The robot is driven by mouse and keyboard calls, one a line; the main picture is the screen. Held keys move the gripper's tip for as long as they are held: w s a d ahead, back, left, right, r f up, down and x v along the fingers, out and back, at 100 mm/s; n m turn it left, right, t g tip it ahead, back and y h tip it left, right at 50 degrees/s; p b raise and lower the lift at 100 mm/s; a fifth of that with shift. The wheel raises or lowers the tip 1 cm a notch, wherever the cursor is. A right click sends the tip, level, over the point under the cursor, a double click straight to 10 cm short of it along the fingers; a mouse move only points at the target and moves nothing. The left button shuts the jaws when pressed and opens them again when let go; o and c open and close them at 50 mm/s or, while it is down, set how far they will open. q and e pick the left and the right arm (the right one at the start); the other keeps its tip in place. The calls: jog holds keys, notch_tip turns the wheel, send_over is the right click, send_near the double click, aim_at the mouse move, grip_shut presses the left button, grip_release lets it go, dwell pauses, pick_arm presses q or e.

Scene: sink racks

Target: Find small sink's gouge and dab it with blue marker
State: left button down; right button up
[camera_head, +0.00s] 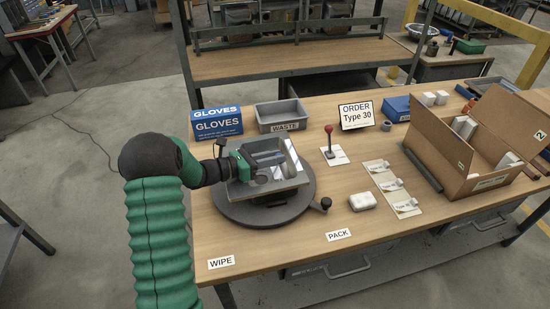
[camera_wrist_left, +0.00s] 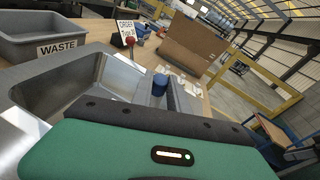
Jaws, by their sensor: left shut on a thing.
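The small sink (camera_head: 291,170), a grey metal basin, sits on a dark round turntable (camera_head: 228,203) on the bench. My left gripper (camera_head: 264,174) reaches over the sink from the left and hides part of its inside. In the left wrist view the sink's wall and basin (camera_wrist_left: 60,98) fill the left side. A blue cylindrical end, apparently the blue marker (camera_wrist_left: 160,84), stands between grey finger parts of my left gripper, which is shut on it. The marker's tip is hidden, and I cannot make out a gouge. My right gripper is not in view.
A grey waste bin (camera_head: 281,117) and blue gloves box (camera_head: 217,124) stand behind the turntable. A red-knobbed lever (camera_head: 329,141), a white packet (camera_head: 363,201) and an open cardboard box (camera_head: 478,150) are to the right. The bench's front edge by the "PACK" label (camera_head: 339,235) is clear.

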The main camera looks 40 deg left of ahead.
pick_arm(q)
jog(key=shift+s+f+b, duration=0.2)
jog(key=shift+f+b, duration=0.35)
jog(key=shift+f, duration=0.1)
dwell(1.1)
dwell(0.4)
notch_tip(320, 180, up, 7)
jog(key=p, duration=0.2)
jog(key=shift+w+a+r, duration=0.15)
jog(key=shift+w+a, duration=0.05)
jog(key=shift+w, duration=0.2)
jog(key=shift+a, duration=0.1)
